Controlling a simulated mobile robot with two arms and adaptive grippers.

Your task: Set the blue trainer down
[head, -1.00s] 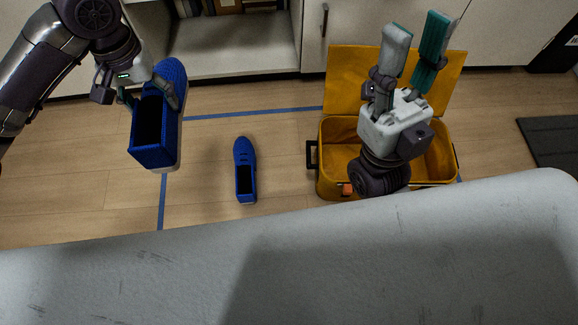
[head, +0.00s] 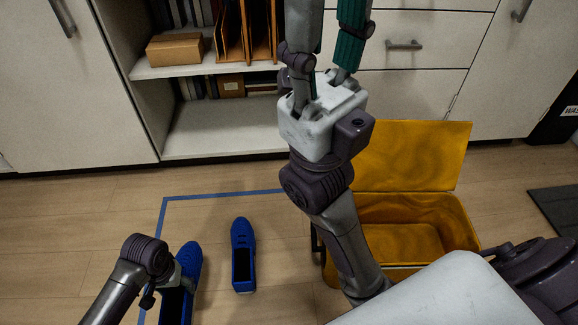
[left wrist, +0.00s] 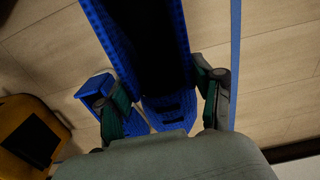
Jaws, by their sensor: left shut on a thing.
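My left gripper (head: 172,283) is shut on a blue trainer (head: 187,262) low over the floor at the bottom left of the head view. In the left wrist view its two fingers (left wrist: 165,95) press the sides of the trainer (left wrist: 143,30), opening facing the camera. I cannot tell whether its sole touches the floor. A second blue trainer (head: 243,252) stands on the floor just right of it, toe toward the cabinet. It shows partly behind the left finger in the wrist view (left wrist: 95,88). My right gripper (head: 328,15) is raised, empty and open, its fingertips cut off.
Blue tape (head: 225,194) marks a corner on the wood floor around the trainers. An open yellow case (head: 410,160) stands right, partly behind my right arm. A cabinet with an open shelf (head: 220,145) holding a cardboard box (head: 175,49) and binders stands behind. Floor between trainers and cabinet is clear.

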